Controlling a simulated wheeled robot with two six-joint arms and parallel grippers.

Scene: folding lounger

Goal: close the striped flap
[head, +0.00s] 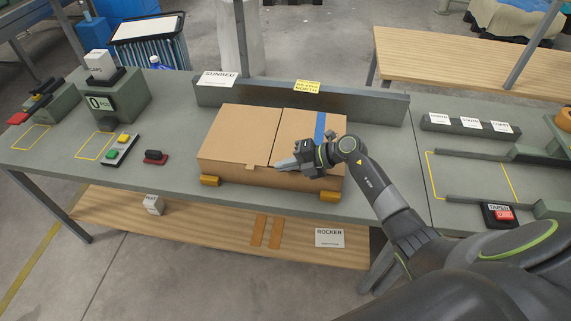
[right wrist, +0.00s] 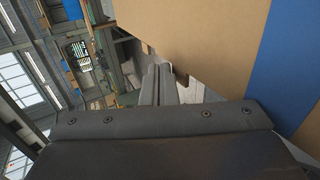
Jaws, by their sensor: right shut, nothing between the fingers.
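A cardboard box (head: 225,171) sits on the grey bench with two top flaps. The left flap (head: 238,135) looks flat across the top. The striped flap (head: 297,127), on the right, carries a blue stripe (head: 320,127) and looks nearly flat, with a dark gap along the left flap. My right gripper (head: 281,163) is shut and empty at the front edge of the striped flap, near the gap. In the right wrist view its fingers (right wrist: 159,80) are together beside the cardboard edge, and the blue stripe (right wrist: 279,60) shows. I cannot tell whether they touch. My left gripper is out of view.
Orange blocks (head: 330,196) stand at the box's front corners. A grey ledge (head: 365,107) with signs runs behind it. A button panel (head: 121,150) and a small red-and-black item (head: 155,156) lie to the left. Rails (head: 480,154) stand on the right bench.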

